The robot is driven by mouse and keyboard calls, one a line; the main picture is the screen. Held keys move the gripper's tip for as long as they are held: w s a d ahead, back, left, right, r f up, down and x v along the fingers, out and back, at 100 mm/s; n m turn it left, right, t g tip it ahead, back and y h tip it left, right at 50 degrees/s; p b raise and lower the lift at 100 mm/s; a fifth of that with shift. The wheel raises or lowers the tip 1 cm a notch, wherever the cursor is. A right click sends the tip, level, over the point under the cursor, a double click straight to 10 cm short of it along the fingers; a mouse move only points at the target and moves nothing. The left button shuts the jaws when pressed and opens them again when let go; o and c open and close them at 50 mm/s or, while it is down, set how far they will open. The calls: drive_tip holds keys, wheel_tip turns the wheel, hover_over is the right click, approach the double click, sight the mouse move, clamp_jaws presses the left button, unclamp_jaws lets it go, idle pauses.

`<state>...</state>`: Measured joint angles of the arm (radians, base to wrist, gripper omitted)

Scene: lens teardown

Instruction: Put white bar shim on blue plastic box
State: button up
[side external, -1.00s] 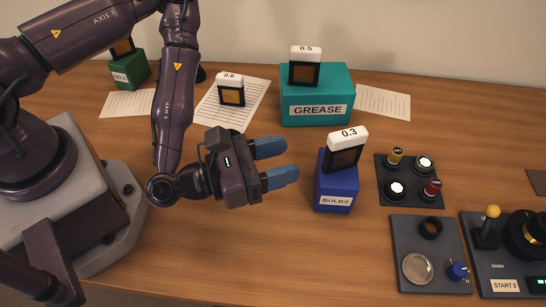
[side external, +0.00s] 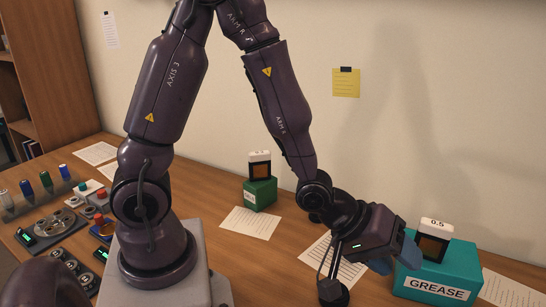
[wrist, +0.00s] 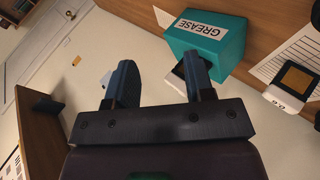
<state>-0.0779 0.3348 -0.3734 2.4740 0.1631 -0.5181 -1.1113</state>
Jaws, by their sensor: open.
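My gripper (side external: 396,257) is open and empty beside the teal box labelled GREASE (side external: 438,283). In the wrist view its two fingers (wrist: 157,72) are apart, the right one overlapping the box (wrist: 212,40). A dark-framed shim with a white bar marked 0.5 (side external: 433,240) stands upright on that box. A similar shim (side external: 260,164) stands on a small green box (side external: 260,194) farther left. The shim marked 0.6 (wrist: 290,84) shows in the wrist view. I cannot tell whether the gripper touches anything. The blue box is not visible in the current views.
Paper sheets (side external: 250,223) lie on the wooden table. Another sheet (side external: 340,262) is partly behind my gripper. A wall with a yellow note (side external: 346,83) stands behind. Some bare table lies between the sheets.

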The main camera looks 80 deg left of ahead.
drive_tip(key=s+a+r+m+g+y, duration=0.1)
drive_tip(key=s+a+r+m+y, duration=0.45)
drive_tip(key=a+r, duration=0.5)
drive_tip(key=s+a+r+m+g, duration=0.2)
drive_tip(key=s+r, duration=0.4)
drive_tip(key=s, duration=0.4)
drive_tip(key=shift+s+a+m+h, duration=0.2)
drive_tip(key=shift+s+m+h, duration=0.1)
drive_tip(key=shift+m+h, duration=0.05)
